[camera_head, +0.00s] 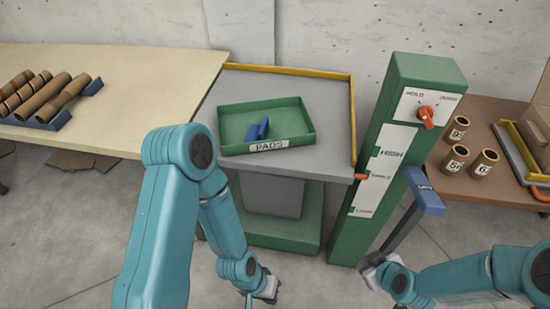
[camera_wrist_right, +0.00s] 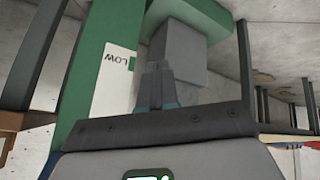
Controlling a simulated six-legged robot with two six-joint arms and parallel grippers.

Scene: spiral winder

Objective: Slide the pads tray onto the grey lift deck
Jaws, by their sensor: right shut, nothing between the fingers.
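The green pads tray (camera_head: 302,125), labelled PADS on its front, rests on the grey lift deck (camera_head: 335,150). Small blue pads (camera_head: 258,130) lie inside it. The deck has yellow rails along its back and right edges. My right gripper (camera_head: 375,268) is low, beside the foot of the green post and below the deck level, away from the tray. In the right wrist view its fingers (camera_wrist_right: 157,88) are together with nothing between them. My left gripper (camera_head: 266,290) is low in front of the lift base; whether it is open cannot be seen.
A green post (camera_head: 372,215) with a red knob (camera_head: 426,116) and level scale stands right of the deck. A blue handle (camera_head: 424,190) sticks out beside it. A cream table (camera_head: 130,75) with cardboard tubes adjoins the deck's left. A brown table (camera_head: 480,180) holds cups at right.

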